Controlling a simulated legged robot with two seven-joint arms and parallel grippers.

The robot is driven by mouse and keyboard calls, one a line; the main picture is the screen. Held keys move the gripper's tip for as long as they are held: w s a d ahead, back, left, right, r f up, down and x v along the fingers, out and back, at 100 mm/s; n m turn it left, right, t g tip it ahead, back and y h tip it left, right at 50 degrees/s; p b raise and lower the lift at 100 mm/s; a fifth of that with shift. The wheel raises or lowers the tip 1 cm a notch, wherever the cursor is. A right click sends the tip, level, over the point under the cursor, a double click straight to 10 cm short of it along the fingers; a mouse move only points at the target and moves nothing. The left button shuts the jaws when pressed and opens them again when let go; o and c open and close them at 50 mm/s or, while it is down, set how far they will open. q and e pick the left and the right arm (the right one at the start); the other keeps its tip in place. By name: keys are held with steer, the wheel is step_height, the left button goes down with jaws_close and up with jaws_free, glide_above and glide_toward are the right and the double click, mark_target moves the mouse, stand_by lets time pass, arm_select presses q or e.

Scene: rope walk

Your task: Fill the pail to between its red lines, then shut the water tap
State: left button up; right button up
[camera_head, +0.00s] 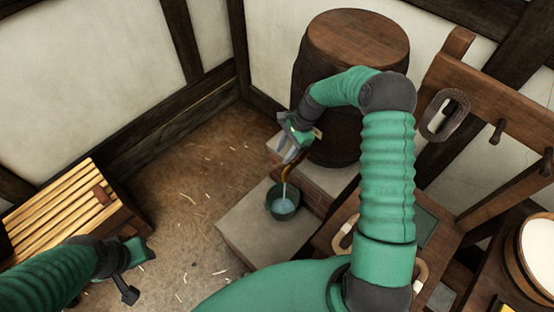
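The pail (283,203) is small and dark, and stands on a pale stone slab. A thin stream of water (284,188) runs down into it, and there is water inside. I cannot make out the red lines at this size. The tap (284,170) shows only as a brownish spout in front of the barrel (325,120); my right gripper hides the rest. My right gripper (290,149) is at the tap, above the pail; I cannot tell whether it is shut on the handle. My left gripper (130,272) is low at the left, away from the pail, its finger state unclear.
A slatted wooden crate or bench (62,212) stands at the left. A wooden rack (490,100) with pegs and a rope coil (445,114) is at the right, with a pale-topped tub (538,252) below. Straw-strewn floor (185,190) lies open between.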

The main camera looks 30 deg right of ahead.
mark_target(275, 165)
steer(key=shift+w+d+m, duration=0.2)
steer(key=shift+w+m, duration=0.1)
steer(key=shift+m, duration=0.7)
steer(key=x, duration=0.7)
steer(key=shift+w+f, duration=0.1)
steer(key=shift+f, duration=0.15)
jaws_close()
steer(key=shift+r, duration=0.1)
